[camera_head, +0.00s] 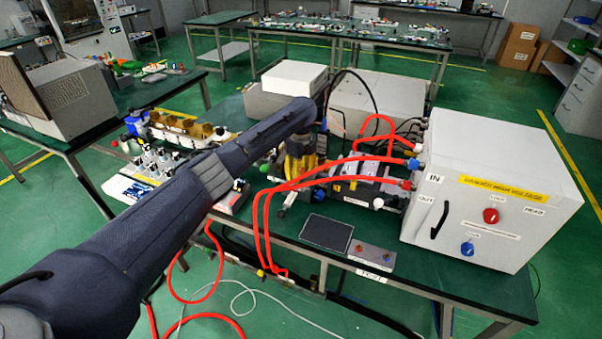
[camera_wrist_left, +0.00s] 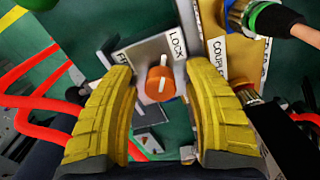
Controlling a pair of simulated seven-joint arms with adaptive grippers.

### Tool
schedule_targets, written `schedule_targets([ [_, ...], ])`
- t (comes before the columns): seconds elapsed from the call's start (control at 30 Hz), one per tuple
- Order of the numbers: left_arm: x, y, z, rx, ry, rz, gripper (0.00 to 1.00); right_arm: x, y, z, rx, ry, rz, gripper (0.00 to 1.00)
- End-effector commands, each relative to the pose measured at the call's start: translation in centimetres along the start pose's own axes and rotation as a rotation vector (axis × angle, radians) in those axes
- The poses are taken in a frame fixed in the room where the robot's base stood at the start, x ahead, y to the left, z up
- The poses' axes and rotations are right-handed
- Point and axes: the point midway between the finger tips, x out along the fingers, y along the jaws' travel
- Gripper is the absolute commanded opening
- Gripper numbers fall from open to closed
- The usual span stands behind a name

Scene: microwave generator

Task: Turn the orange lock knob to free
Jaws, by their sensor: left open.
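The orange lock knob (camera_wrist_left: 160,84) shows in the left wrist view on a grey plate (camera_wrist_left: 140,50). Its white pointer line points up, a little to the right. The word LOCK stands above it to the right; a second label at the left begins with F and is partly hidden by a finger. My left gripper (camera_wrist_left: 161,92) is open, with its yellow fingers on either side of the knob and visible gaps between. In the head view my left gripper (camera_head: 300,165) points down among the bench equipment, and the knob cannot be made out. My right gripper is not in view.
A coupler plate with a green-ringed connector (camera_wrist_left: 268,18) is close to the right finger. Red hoses (camera_head: 262,215) loop beside the gripper. A white high-voltage box (camera_head: 490,190) stands at the right, with a dark pad (camera_head: 326,233) on the bench before it.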

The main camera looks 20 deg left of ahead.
Motion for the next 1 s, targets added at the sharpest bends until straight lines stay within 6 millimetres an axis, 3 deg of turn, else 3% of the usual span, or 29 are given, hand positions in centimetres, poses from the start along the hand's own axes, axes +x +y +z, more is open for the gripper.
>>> schedule_targets([
  [0.27,0.05,0.0,-0.02,0.0,0.0,0.0,0.54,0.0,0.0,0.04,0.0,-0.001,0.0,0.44],
  [0.73,0.02,0.0,-0.02,0.0,0.0,0.0,0.0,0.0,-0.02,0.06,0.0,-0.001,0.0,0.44],
  [1.0,0.02,0.0,0.0,-0.011,0.0,0.0,0.0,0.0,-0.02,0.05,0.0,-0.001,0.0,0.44],
])
